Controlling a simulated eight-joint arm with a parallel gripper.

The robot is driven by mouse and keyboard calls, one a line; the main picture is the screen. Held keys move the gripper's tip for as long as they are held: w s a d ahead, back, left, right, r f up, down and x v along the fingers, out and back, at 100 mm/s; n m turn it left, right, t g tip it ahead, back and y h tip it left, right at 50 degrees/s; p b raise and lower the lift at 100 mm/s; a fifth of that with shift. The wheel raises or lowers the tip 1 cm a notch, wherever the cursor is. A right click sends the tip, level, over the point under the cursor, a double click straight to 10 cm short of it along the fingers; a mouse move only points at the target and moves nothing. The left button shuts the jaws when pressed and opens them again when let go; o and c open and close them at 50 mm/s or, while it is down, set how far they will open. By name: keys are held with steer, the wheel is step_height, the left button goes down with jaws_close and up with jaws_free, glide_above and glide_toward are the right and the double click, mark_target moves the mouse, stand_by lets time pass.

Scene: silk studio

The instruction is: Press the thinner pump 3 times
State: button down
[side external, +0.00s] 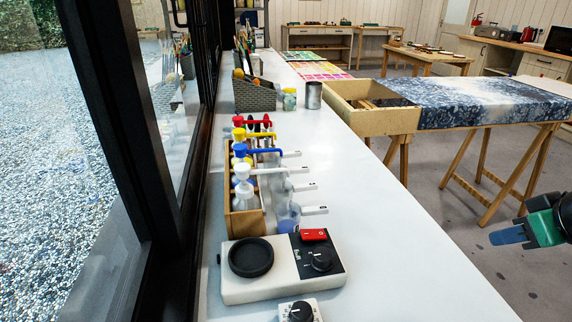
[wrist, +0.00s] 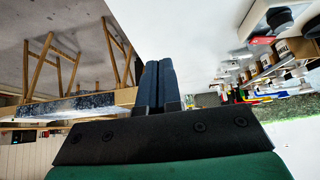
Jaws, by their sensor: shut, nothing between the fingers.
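Several pump bottles stand in a row along a wooden rack (side external: 229,196) on the white counter in the side view. Their pump heads are red (side external: 238,120), yellow (side external: 239,134), blue (side external: 240,150) and white (side external: 243,169). White label tags stick out to the right, too small to read, so I cannot tell which pump is the thinner. My gripper (side external: 494,238) is at the right edge, over the floor side, well away from the pumps. Its blue fingers are closed together and empty, as the wrist view (wrist: 159,66) shows. The pumps are small at the right of that view.
A white device with a black round plate (side external: 250,257) and a red switch (side external: 313,235) stands in front of the rack. A basket (side external: 255,97) and a metal cup (side external: 312,96) stand behind. The counter right of the rack is clear. A window frame borders the left.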

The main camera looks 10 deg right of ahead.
steer(key=w+a+r+t+h, duration=0.1)
steer(key=w+a+r+t, duration=0.15)
steer(key=w+a, duration=0.4)
steer(key=w+a+r+t+h, duration=0.1)
steer(key=w+a+r, duration=0.35)
steer(key=a, duration=0.35)
steer(key=a+r+t+y, duration=0.1)
steer(key=a+t, duration=0.3)
steer(key=a, duration=1.4)
steer(key=shift+r+y, duration=0.35)
steer(key=shift+y, duration=0.15)
steer(key=shift+w+t, duration=0.15)
steer(key=shift+t, duration=0.1)
